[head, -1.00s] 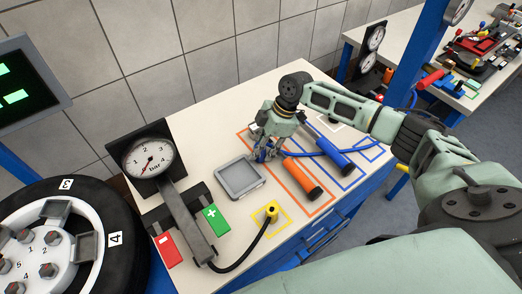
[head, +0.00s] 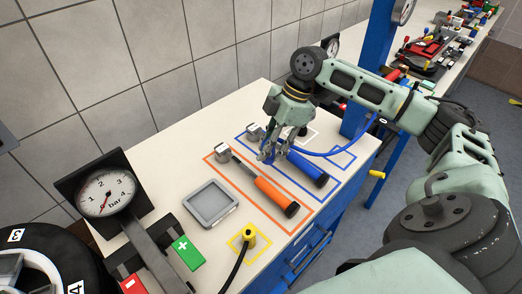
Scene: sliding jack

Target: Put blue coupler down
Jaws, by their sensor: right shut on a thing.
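My right gripper (head: 268,153) points down over the workbench, fingers shut on the blue coupler (head: 264,156). Only small blue parts of the coupler show between the fingers. A blue hose (head: 340,152) runs from behind the gripper in a curve to the right and up. The gripper is over the blue-outlined area (head: 345,166), in front of the blue-handled hammer (head: 308,168), and hides part of it. I cannot tell whether the coupler touches the bench. My left gripper is out of view.
An orange-handled hammer (head: 277,196) lies in an orange outline close in front of the gripper. A grey tray (head: 210,204), a yellow plug (head: 249,235), green plus button (head: 187,252) and pressure gauge (head: 106,193) are nearer. A blue post (head: 379,60) stands behind right.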

